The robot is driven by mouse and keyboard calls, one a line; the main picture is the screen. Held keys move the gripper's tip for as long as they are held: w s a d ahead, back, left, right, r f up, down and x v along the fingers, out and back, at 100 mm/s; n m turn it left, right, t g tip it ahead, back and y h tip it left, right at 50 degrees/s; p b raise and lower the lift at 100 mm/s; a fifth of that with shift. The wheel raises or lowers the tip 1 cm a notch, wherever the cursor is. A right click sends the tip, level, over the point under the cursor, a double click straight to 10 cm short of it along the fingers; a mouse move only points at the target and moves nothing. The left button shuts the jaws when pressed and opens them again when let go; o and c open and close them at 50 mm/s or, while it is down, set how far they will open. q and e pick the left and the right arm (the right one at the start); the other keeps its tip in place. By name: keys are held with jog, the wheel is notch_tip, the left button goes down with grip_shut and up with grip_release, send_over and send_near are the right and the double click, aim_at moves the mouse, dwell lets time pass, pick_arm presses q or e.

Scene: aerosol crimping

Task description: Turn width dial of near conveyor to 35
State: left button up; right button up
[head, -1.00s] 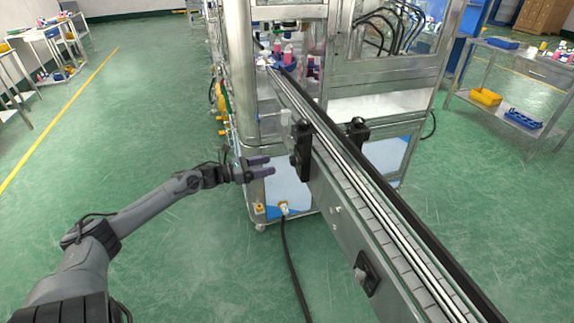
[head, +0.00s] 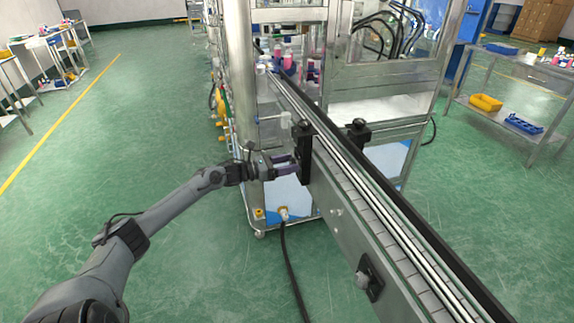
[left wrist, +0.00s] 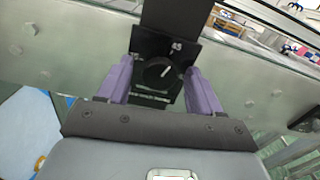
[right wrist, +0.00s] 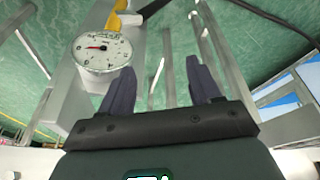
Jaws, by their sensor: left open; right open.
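The near conveyor (head: 350,225) runs diagonally from the machine towards the lower right. A black bracket (head: 305,155) stands on its left side. In the left wrist view the round black width dial (left wrist: 159,73) sits on a black plate, with a white pointer line slanting to the upper right. My left gripper (head: 294,165) is open in front of the dial. Its purple fingers (left wrist: 160,88) stand one on each side of the dial, apart from it. My right gripper (right wrist: 160,80) is open and empty, and is out of the head view.
A second black fitting with a knob (head: 368,277) sits lower on the conveyor side. A black cable (head: 290,260) hangs to the floor from the machine. A white pressure gauge (right wrist: 100,48) is close to my right gripper. Green floor left of the conveyor is clear.

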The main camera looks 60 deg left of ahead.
pick_arm(q)
jog(key=c, duration=1.1)
jog(key=shift+o, duration=0.2)
jog(key=shift+n+p, duration=0.3)
jog(key=n+p, duration=0.2)
jog(key=n, duration=0.1)
jog(key=shift+r+n, duration=0.1)
jog(key=shift+n, duration=0.3)
jog(key=n+p, duration=0.2)
jog(key=n, duration=0.3)
jog(key=shift+a+n, duration=0.1)
jog(key=shift+n, duration=0.2)
jog(key=n+p, duration=0.2)
jog(key=n, duration=0.2)
jog(key=n+p, duration=0.2)
jog(key=n, duration=0.3)
jog(key=shift+f+n, duration=0.2)
jog(key=shift+n, duration=0.1)
